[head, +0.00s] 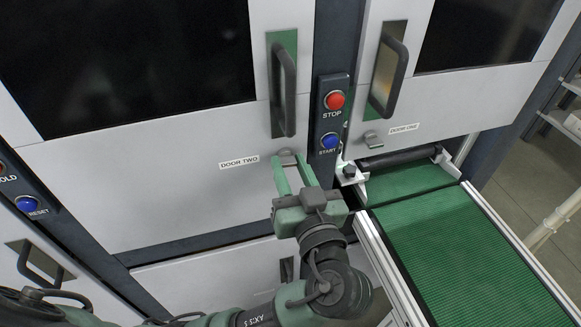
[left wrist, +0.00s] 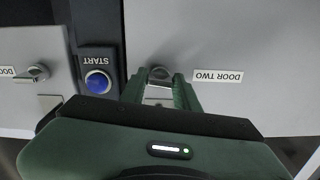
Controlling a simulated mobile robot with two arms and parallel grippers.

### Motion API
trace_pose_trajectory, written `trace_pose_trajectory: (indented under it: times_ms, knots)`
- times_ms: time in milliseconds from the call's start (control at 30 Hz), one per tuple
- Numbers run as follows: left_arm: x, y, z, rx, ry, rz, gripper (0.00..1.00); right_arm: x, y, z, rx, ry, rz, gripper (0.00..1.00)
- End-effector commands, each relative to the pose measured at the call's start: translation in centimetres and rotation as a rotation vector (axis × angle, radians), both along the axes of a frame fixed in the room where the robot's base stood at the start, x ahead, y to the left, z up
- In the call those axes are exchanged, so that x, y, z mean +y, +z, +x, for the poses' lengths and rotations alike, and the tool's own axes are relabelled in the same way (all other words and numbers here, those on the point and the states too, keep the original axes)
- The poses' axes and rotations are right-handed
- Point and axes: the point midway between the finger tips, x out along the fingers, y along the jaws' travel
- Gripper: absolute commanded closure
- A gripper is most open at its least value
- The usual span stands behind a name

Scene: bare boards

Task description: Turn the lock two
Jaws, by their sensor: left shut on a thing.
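Door two is a white panel with a dark window, and its label "DOOR TWO" (head: 239,163) shows beside a small metal lock (head: 287,157) low on the door. The lock also shows in the left wrist view (left wrist: 159,76), between my fingers. My left gripper (head: 294,172) reaches up to the lock with its green fingers shut on it. In the left wrist view the fingertips (left wrist: 161,88) stand on either side of the lock, which they partly hide. The exact turn of the lock is hard to tell. My right gripper is in neither view.
A dark handle (head: 284,92) stands above the lock. Red STOP (head: 334,100) and blue START (head: 329,141) buttons sit on the post to the right. Door one has its own lock (head: 372,140). A green conveyor (head: 470,250) fills the lower right.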

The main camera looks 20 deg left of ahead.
Motion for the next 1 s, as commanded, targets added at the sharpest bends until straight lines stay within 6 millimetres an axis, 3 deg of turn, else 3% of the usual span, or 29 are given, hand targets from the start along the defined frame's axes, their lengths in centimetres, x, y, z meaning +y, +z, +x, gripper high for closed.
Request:
trace_pose_trajectory:
  times_ms: [367,1000]
  knots:
    - [0.0,0.2,0.0,0.192,0.000,0.276,1.00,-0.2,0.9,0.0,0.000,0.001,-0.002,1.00]
    - [0.0,0.4,0.0,0.532,-0.001,0.784,1.00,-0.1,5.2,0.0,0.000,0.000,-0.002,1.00]
